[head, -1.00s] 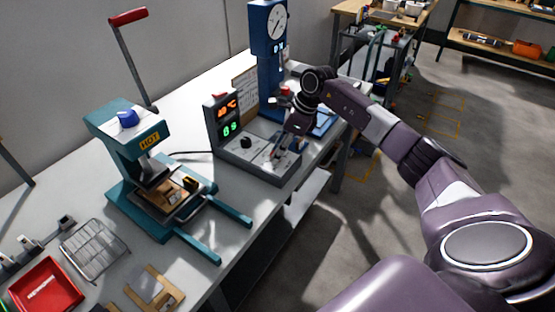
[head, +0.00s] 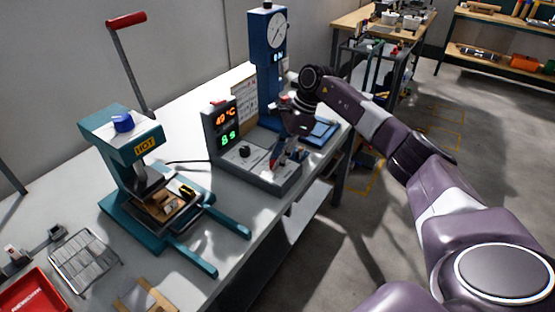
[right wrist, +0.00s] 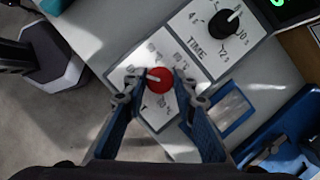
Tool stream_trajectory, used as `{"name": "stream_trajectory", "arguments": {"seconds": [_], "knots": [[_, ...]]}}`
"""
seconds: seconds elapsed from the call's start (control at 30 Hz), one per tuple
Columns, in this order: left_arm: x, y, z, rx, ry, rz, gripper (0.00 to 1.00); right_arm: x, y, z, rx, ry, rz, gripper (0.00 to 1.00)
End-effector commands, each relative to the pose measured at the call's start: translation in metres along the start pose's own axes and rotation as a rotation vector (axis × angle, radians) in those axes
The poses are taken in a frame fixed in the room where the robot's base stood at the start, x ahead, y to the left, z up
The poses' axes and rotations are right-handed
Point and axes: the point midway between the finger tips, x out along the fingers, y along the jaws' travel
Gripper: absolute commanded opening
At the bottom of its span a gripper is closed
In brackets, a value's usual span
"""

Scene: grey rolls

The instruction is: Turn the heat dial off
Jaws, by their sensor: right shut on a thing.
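The heat dial (right wrist: 160,78) is a red knob with a white pointer mark, on a white label plate with printed markings in the right wrist view. The pointer lies toward the left of that picture; the marking it meets is too small to read. My right gripper (right wrist: 160,95) has one finger on each side of the knob and is shut on it. In the head view my right gripper (head: 283,156) is down at the right part of the grey control box (head: 262,181), and hides the dial there. My left gripper is not in view.
A black TIME dial (right wrist: 222,38) is beside the heat dial. The box's display (head: 226,125) glows orange and green. A teal hot press (head: 140,140) stands left, a blue column with a gauge (head: 268,60) behind. A wire rack (head: 85,260) and red tray (head: 35,295) lie front left.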

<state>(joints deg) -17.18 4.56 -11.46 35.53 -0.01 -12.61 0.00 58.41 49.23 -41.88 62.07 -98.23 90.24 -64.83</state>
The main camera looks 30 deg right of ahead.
Motion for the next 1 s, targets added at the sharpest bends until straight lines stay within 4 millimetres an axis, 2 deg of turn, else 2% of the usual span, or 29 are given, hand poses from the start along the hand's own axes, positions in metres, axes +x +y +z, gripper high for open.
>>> {"name": "stream_trajectory", "arguments": {"seconds": [0.13, 0.17, 0.3, 0.67, 0.77, 1.0], "knots": [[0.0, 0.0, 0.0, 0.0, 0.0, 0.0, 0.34, -0.001, 0.0, 0.0, -0.001, 0.0, -0.002, 0.01], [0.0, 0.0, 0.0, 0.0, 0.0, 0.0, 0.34, -0.001, -0.001, 0.0, -0.001, 0.0, -0.002, 0.27], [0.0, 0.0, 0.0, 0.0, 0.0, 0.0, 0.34, -0.001, 0.0, 0.0, -0.001, 0.0, -0.002, 0.42], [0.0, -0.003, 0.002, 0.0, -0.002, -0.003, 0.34, -0.005, -0.001, 0.0, 0.0, 0.0, -0.002, 0.43], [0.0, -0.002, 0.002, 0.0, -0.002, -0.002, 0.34, -0.018, -0.001, 0.0, 0.0, 0.0, -0.006, 0.43], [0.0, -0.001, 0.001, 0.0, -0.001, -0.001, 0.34, -0.068, -0.001, 0.0, 0.001, 0.0, -0.006, 0.43]]}}
